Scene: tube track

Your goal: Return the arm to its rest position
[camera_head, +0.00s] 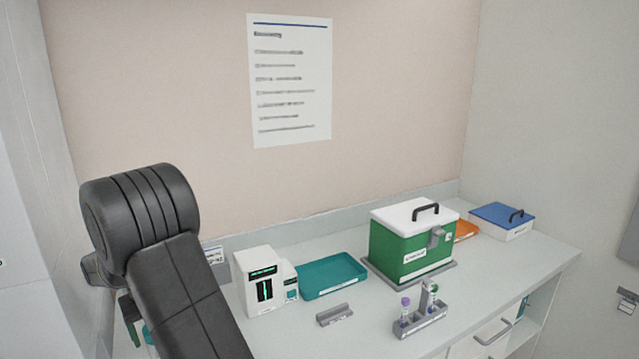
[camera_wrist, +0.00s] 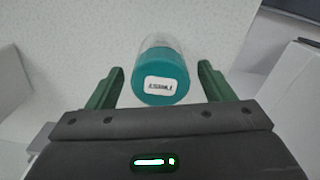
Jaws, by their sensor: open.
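In the wrist view my gripper (camera_wrist: 160,68) is open, with a green finger on each side. A teal-capped container with a clear body and a white label (camera_wrist: 165,66) shows between and beyond the fingers. Pale gaps separate it from both fingers, and it stands or lies on a light surface. In the head view my dark arm fills the lower left and hides most of the gripper. One green finger (camera_head: 130,318) shows at its left edge, with a bit of teal beside it.
On the counter stand a white device (camera_head: 262,280), a teal tray (camera_head: 335,273), a green box with white lid (camera_head: 410,250), a tube rack (camera_head: 420,318), a small grey block (camera_head: 334,315), an orange tray (camera_head: 466,230) and a blue-lidded box (camera_head: 500,218). Walls close the back and right.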

